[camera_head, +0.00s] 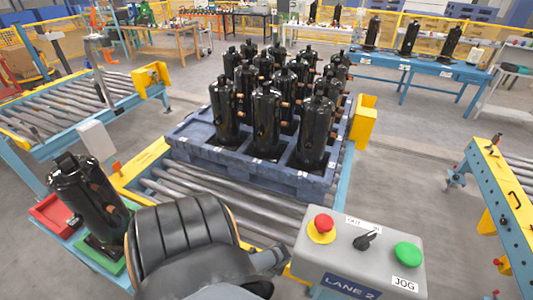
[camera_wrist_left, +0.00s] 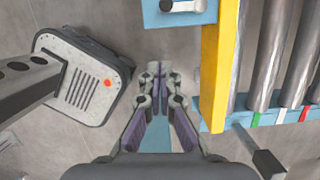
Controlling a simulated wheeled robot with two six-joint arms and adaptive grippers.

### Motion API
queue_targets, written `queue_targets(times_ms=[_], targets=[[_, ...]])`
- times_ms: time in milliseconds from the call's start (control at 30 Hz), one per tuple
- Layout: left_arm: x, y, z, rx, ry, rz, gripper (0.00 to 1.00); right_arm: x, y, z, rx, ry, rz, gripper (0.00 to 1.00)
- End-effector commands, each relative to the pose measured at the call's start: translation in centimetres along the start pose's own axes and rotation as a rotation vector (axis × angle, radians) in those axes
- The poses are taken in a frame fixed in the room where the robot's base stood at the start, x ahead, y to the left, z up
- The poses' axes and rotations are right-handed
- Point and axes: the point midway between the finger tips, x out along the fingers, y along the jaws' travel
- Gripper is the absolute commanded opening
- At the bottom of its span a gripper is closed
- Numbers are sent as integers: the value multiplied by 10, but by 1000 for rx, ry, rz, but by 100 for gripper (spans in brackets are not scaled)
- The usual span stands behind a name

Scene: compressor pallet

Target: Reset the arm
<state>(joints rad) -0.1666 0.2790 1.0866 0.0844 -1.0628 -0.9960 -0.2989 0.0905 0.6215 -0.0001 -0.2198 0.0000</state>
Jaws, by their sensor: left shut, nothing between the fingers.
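My left gripper (camera_wrist_left: 161,88) is shut and empty in the left wrist view, pointing down over bare grey floor beside a conveyor frame. I cannot make out its fingers in the head view, where a black ribbed arm part covers the lower middle. My right gripper is not in view. Several black compressors (camera_head: 266,120) stand upright in rows on a blue pallet (camera_head: 235,168) on the roller conveyor. One more black compressor (camera_head: 88,192) stands at the left over a green tray (camera_head: 112,262), its base partly hidden.
A grey control box (camera_head: 330,265) with a red stop button and a green button stands at the front right. A red tray (camera_head: 52,213) lies at the left. In the left wrist view, the conveyor's yellow rail (camera_wrist_left: 216,60) runs close right of the gripper.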

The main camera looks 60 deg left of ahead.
Motion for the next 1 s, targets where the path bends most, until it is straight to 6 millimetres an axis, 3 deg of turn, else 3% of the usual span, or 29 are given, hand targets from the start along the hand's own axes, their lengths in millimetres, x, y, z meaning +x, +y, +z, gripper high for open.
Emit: queue_targets(times_ms=[200,833,933,1000], targets=[[-13,0,0,0,0,1,0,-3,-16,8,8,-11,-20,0],[-11,1,-1,-3,2,0,0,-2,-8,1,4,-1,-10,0],[16,17,-7,-83,19,-3,0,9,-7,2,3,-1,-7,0],[54,41,-14,-216,49,-14,0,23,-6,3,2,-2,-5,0]])
